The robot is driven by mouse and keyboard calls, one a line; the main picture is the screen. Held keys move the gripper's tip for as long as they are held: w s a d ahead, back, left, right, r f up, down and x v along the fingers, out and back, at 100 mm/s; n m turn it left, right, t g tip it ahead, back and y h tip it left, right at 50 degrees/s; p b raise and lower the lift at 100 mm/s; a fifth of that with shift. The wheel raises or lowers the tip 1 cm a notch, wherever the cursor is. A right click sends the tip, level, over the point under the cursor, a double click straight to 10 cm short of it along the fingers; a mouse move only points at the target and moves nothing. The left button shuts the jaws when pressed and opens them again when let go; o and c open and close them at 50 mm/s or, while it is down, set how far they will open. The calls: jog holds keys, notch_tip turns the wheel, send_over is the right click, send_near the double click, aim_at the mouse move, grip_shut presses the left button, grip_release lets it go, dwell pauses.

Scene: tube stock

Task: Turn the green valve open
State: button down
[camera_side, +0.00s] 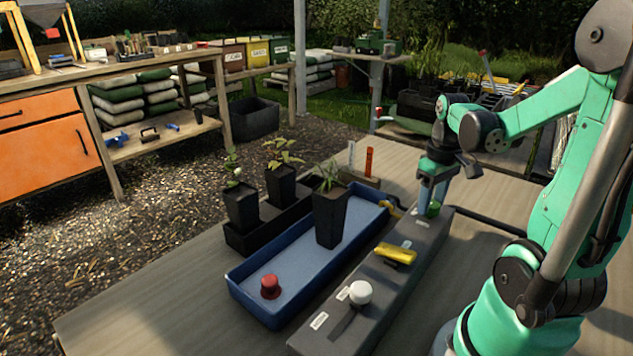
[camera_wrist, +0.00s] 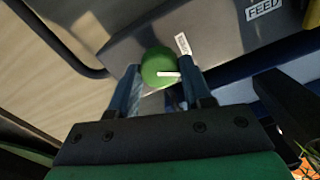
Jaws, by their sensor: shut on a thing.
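The green valve (camera_side: 434,209) sits at the far end of the long grey control box (camera_side: 330,335). In the wrist view the round green valve (camera_wrist: 158,66), with a white bar on its top, lies between the two fingers of my gripper (camera_wrist: 162,84). My gripper (camera_side: 433,203) points down over the valve in the side view and is shut on it. The fingers hide part of the valve's sides. A small label stands beside the valve in the wrist view.
On the grey box are a yellow handle (camera_side: 396,253) and a white knob (camera_side: 360,292). A black tray (camera_side: 236,238) holds two potted plants. Bare tabletop shows at the front left.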

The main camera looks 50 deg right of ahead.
jog(key=n, duration=0.5)
jog(key=shift+n, duration=0.3)
dwell(0.5)
jog(key=shift+c, duration=1.8)
grip_release()
jog(key=shift+r, duration=2.8)
